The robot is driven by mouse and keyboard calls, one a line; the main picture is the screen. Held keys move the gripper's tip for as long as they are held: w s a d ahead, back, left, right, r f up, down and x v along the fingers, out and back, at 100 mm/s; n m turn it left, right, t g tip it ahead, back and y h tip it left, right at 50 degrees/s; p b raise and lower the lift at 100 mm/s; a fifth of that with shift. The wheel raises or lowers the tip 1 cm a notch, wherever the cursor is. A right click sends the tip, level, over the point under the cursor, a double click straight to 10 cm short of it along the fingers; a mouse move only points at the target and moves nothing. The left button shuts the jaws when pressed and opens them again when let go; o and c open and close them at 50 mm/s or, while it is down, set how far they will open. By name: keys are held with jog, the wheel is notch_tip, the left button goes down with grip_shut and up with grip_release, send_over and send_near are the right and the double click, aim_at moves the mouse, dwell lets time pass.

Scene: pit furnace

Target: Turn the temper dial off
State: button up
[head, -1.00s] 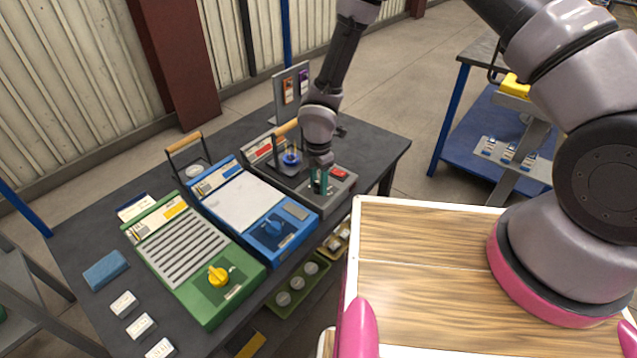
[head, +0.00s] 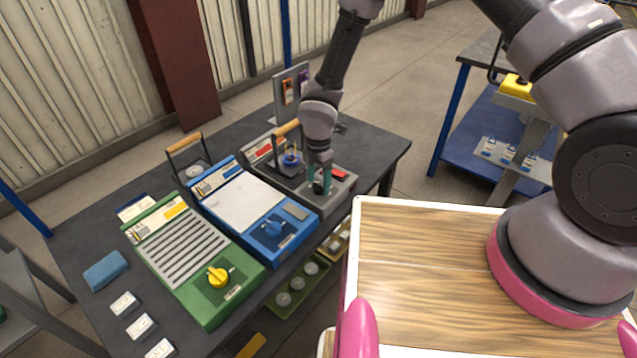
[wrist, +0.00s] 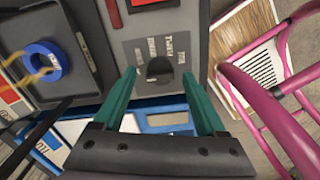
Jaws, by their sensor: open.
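The grey unit (head: 297,197) at the far end of the bench has a black dial (wrist: 160,69) on its front panel. Small labels ring the dial in the wrist view; they appear upside down and are too small to read surely. My gripper (wrist: 159,76) is open, its green fingers on either side of the dial. Contact with the dial cannot be told. In the head view my gripper (head: 320,183) hangs low over the same panel and partly hides the dial.
A red block (head: 339,174) sits beside the dial. A lidded chamber holds a blue ring (wrist: 42,62). The blue unit (head: 283,246) with a blue knob and the green unit (head: 206,308) with a yellow knob (head: 218,277) stand nearer. A wooden-topped surface (head: 430,240) is at right.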

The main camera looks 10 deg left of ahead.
aim_at(318, 184)
notch_tip(318, 184, up, 10)
jog(key=shift+f, duration=0.15)
dwell(0.4)
